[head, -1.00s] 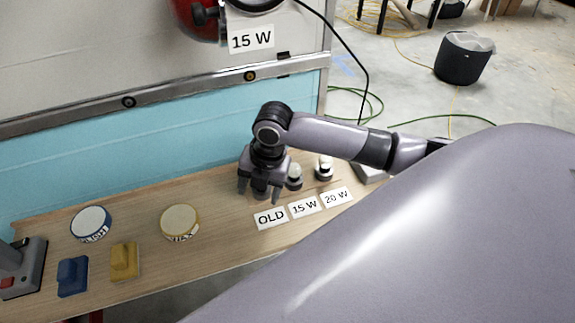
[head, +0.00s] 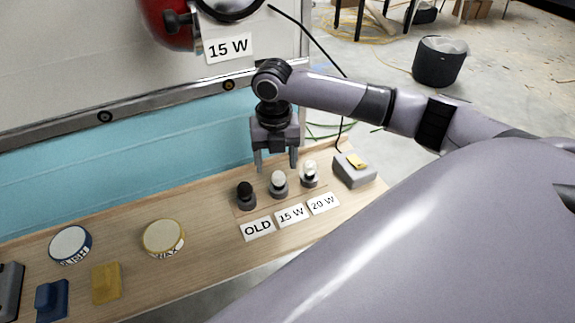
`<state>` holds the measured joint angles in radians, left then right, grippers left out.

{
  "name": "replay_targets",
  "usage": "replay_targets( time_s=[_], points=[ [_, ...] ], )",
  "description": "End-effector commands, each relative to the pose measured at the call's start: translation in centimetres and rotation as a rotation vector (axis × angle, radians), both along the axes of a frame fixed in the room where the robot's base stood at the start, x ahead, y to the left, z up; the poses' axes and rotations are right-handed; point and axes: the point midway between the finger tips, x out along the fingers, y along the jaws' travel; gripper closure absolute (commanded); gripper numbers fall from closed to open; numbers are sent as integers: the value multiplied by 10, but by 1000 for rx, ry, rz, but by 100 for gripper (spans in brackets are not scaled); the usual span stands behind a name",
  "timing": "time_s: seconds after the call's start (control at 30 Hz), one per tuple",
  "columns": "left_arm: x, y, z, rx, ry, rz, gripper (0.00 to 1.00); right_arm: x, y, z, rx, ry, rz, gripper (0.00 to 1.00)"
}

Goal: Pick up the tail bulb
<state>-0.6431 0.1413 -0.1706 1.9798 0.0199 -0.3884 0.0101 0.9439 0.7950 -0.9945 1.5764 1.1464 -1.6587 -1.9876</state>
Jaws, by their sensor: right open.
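Three small bulbs stand in dark holders on the wooden bench, behind their labels. A dark bulb (head: 246,188) is behind the OLD label (head: 257,228). A whitish bulb (head: 279,178) is behind the 15 W label (head: 291,215). A clear, bright bulb (head: 310,168) is behind the 20 W label (head: 323,203). My right gripper (head: 277,168) points down with its fingers apart and nothing between them. Its tips appear just above and behind the 15 W bulb; the exact gap is unclear. My left gripper is not in view.
A red lamp housing (head: 167,22) with a 15 W sign (head: 228,48) is on the camper wall above. A grey box with a yellow top (head: 355,171) stands right of the bulbs. Wax (head: 163,236) and polish (head: 70,244) tins and two applicator blocks occupy the left bench.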

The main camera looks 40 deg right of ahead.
Motion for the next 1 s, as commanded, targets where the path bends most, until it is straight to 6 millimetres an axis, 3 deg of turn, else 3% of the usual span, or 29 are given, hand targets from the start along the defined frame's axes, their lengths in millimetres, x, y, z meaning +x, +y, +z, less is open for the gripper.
replay_targets(
  time_s=[0.2,0.7,1.0],
  points=[
    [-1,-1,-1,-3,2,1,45,3,-7,2,-3,4,21,33],
    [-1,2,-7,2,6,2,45,5,-1,-60,-4,6,22,33],
    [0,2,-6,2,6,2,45,5,-2,-66,-4,3,22,33]
  ],
)
